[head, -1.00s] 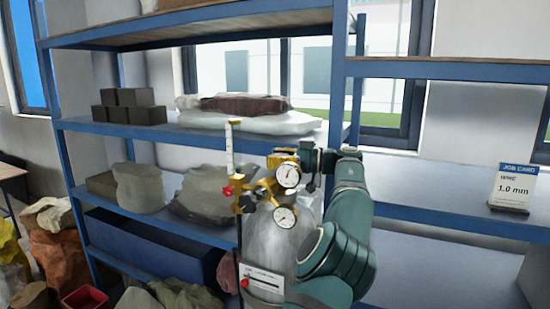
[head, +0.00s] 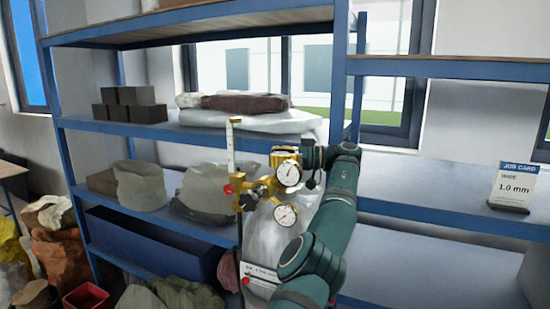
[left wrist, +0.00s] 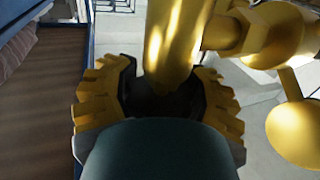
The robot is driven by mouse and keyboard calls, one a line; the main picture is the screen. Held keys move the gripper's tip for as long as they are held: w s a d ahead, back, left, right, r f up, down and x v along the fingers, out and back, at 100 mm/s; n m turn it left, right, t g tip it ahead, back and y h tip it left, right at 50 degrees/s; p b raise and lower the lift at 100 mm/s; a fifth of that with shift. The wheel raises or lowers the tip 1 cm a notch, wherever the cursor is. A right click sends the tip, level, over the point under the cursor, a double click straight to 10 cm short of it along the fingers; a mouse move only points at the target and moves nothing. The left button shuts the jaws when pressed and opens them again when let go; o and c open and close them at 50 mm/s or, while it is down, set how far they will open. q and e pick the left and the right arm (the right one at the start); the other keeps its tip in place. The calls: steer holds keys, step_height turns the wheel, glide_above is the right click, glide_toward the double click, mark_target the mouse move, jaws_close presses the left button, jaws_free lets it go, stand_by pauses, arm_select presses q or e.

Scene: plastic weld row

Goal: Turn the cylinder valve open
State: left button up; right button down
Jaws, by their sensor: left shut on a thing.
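The grey gas cylinder (head: 268,243) stands upright in front of the shelving, partly covered by my left arm. A brass valve and regulator (head: 262,188) with two round gauges (head: 288,173) sits on top of it. My left gripper (head: 285,153) is at the top of the valve, beside the upper gauge. My right gripper is out of view.
A clear flow tube (head: 230,148) stands left of the gauges. Blue shelving (head: 190,128) with sacks and dark blocks is close behind. A job card (head: 513,186) stands on the right shelf, which is otherwise mostly clear.

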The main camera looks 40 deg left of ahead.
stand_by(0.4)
arm_select(q)
steer(key=o, duration=1.3)
steer(key=shift+d, duration=0.1)
steer(key=shift+w+m+t+y, duration=0.1)
steer(key=shift+m+t+y, duration=0.6)
steer(key=shift+t, duration=0.3)
